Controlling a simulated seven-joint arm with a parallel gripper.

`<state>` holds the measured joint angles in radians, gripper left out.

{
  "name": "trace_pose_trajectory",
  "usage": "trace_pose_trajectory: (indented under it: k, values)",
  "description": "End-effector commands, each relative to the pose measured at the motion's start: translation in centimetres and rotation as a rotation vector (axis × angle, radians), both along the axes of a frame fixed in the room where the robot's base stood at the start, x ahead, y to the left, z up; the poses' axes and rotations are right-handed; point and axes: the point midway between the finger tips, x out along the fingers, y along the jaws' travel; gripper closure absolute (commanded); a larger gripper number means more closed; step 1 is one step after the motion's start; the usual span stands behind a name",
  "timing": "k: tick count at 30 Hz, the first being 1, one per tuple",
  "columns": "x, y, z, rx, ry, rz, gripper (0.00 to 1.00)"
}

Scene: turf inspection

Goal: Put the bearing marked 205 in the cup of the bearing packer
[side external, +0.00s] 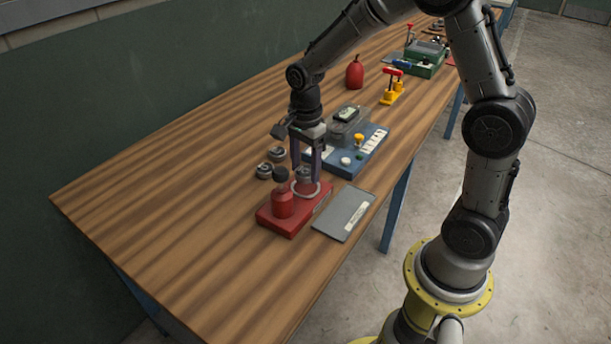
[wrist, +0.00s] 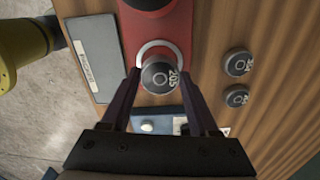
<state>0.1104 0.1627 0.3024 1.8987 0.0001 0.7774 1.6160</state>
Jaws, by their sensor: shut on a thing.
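The bearing marked 205 (wrist: 160,79) is dark grey, with its number showing in the wrist view. My gripper (wrist: 158,71) is shut on it, one finger on each side. In the side view the bearing (side external: 303,174) is between the fingers over the pale ring of the cup (side external: 306,194). The cup ring also shows partly behind the bearing in the wrist view (wrist: 159,43). I cannot tell whether the bearing touches the cup.
Two other bearings (side external: 277,154) (side external: 264,171) lie on the wooden bench behind the packer. A grey labelled plate (side external: 345,212) lies at its right. A blue panel (side external: 349,170) with a yellow knob is close beyond. The bench's left end is clear.

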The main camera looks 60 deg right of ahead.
Motion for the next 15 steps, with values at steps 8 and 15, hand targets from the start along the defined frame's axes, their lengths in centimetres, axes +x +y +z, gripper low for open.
trace_pose_trajectory:
  k: [8,15]
  values:
    - [0.0,0.0,-3.0,0.000,0.000,0.000,1.00]
    - [0.0,0.0,-3.0,0.000,0.000,0.000,1.00]
